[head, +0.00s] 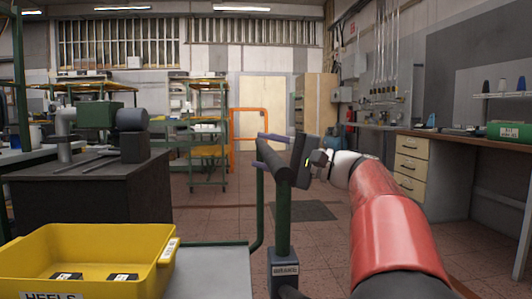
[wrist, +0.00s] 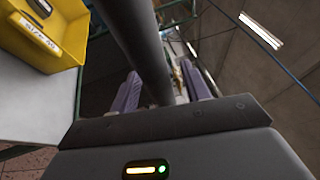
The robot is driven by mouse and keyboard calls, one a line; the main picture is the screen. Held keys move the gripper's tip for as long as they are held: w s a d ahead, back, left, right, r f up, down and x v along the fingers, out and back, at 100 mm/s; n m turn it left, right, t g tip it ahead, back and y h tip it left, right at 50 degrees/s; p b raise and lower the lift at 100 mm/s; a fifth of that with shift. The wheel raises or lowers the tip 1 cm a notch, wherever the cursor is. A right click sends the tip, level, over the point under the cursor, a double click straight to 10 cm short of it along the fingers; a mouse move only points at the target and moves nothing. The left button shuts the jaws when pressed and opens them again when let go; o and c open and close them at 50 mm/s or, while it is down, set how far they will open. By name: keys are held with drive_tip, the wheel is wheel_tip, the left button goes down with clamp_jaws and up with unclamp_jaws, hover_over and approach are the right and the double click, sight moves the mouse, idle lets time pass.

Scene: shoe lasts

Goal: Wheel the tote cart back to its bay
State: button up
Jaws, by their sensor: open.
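The tote cart shows its pale deck (head: 208,272), green frame and upright post (head: 283,225) at the lower middle of the head view. A dark handle bar (wrist: 150,50) tops the post. A yellow tote (head: 85,262) marked HEELS, with dark labelled items inside, stands on the deck. My gripper (head: 262,146) is at the handle; in the wrist view its two purple fingers (wrist: 160,78) stand apart with the bar passing between them. The jaws are open, not clamped on the bar. I cannot tell which place is the cart's bay.
A dark grey mat (head: 303,210) lies on the tiled floor ahead. An orange rail (head: 250,112) stands behind it. A dark workbench (head: 85,190) is at left, a green shelf trolley (head: 208,150) beyond it. A drawer bench (head: 470,140) lines the right. The middle floor is open.

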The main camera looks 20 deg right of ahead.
drive_tip(key=shift+a, duration=0.1)
drive_tip(key=v, duration=0.8)
idle(0.5)
